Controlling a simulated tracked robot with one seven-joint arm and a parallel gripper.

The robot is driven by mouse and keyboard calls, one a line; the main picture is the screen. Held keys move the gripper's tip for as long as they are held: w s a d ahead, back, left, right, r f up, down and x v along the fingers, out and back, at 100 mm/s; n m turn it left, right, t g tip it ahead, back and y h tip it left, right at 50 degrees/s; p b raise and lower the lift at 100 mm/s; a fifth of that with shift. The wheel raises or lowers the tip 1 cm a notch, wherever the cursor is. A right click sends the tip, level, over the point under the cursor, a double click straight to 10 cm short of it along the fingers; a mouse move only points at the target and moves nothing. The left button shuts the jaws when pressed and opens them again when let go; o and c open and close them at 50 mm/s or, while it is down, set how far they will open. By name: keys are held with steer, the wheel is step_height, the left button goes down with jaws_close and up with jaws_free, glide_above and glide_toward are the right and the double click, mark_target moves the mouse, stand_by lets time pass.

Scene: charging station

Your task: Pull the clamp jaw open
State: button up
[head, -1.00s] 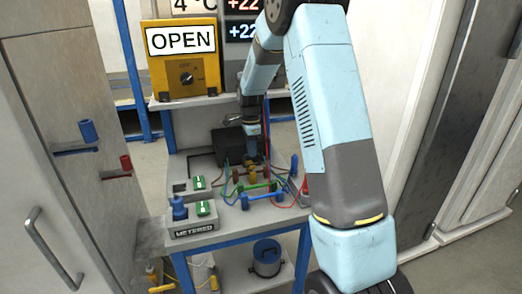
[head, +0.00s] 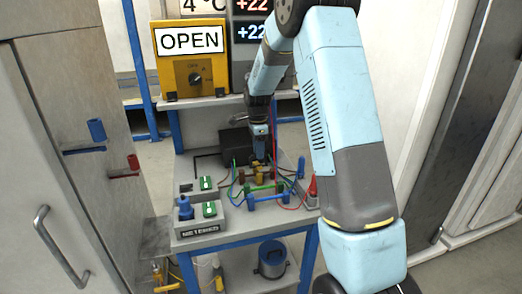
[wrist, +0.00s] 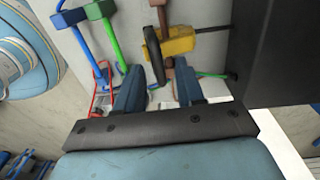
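The clamp appears to be the mechanism beside a black box. Its yellow block (wrist: 178,42) sits on a metal rod that runs to the black box (wrist: 278,50) in the wrist view. In the head view the yellow part (head: 260,173) is small, below my gripper (head: 260,158).
Blue (wrist: 75,18) and green (wrist: 101,10) handles stand left of the clamp in the wrist view. Cables cross the bench. An OPEN sign (head: 190,40) stands on the shelf behind.

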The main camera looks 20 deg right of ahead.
mark_target(258, 163)
step_height(258, 163, up, 14)
steer(key=shift+w+f, duration=0.25)
steer(key=shift+w, duration=0.2)
steer(key=shift+c, duration=0.2)
